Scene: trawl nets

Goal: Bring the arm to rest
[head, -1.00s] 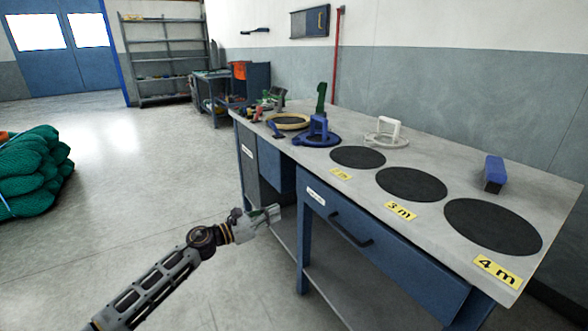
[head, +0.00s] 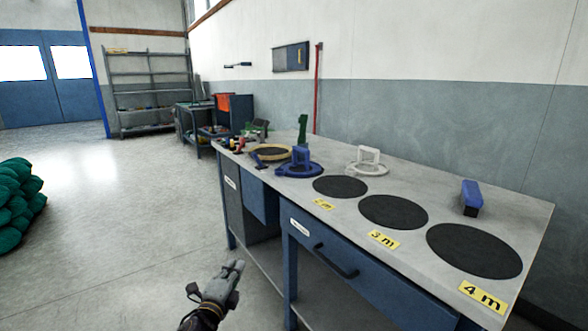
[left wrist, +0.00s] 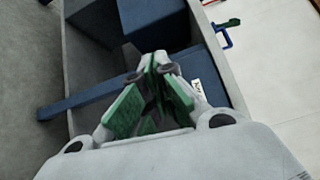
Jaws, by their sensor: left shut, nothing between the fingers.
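My left gripper (head: 236,270) is low in the head view, in front of the workbench (head: 420,203) and below its top. In the left wrist view its green-padded fingers (left wrist: 158,66) meet at the tips, with nothing between them. The bench's blue frame and open lower part lie beyond the fingers there. The gripper appears apart from the bench. My right gripper is in neither view.
On the bench stand a blue ring-based holder (head: 299,165), a white one (head: 366,161) and a blue block (head: 472,197). Black discs (head: 393,211) lie by yellow labels. Green net bundles (head: 18,205) lie at left. The floor between is clear.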

